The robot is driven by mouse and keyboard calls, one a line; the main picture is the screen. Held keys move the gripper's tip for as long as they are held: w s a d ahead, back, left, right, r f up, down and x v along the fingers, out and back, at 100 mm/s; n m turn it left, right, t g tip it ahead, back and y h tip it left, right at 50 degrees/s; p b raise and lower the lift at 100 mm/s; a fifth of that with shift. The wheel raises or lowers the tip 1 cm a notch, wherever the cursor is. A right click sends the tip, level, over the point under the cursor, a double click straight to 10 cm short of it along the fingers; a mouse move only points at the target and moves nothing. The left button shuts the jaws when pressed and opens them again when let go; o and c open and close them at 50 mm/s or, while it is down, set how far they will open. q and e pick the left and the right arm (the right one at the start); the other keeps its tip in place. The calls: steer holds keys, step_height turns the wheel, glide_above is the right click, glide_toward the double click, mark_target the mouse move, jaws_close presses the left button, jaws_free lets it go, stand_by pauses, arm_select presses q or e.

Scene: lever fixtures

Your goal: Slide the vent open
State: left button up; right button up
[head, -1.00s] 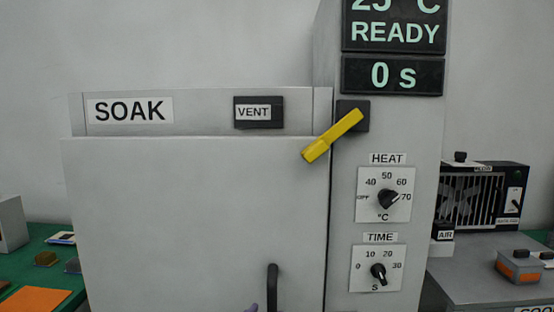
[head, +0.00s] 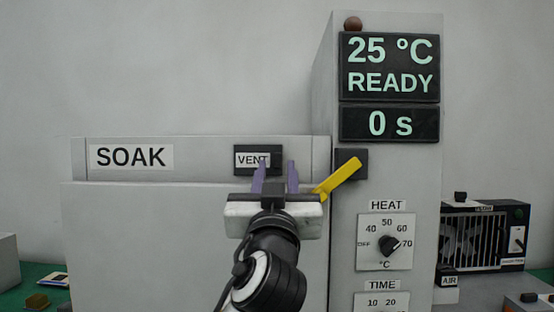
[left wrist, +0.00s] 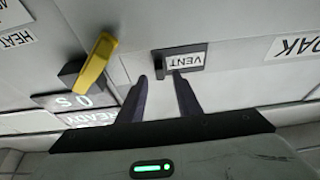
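The vent (head: 251,148) is a dark plate with a white VENT label, set in the top strip of the grey SOAK cabinet. In the left wrist view the vent (left wrist: 201,48) shows upside down, with a dark upright tab (left wrist: 159,65) beside its label. My left gripper (head: 276,168) is open, its two purple fingers pointing at the vent's right part and overlapping it in the head view. In the left wrist view the left gripper (left wrist: 158,82) has its fingertips near the tab, one to each side; contact cannot be told. My right gripper is in neither view.
A yellow lever (head: 338,177) sits close to the right of my left gripper. The control column carries a HEAT dial (head: 390,245) and a display (head: 390,67) reading 25 °C READY. A fan unit (head: 478,248) stands at right. The wall above the cabinet is clear.

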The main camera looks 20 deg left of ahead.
mark_target(277, 162)
arm_select(q)
steer(key=shift+p+x, duration=0.3)
steer(key=shift+x, duration=1.55)
steer(key=shift+f, duration=0.1)
jaws_close()
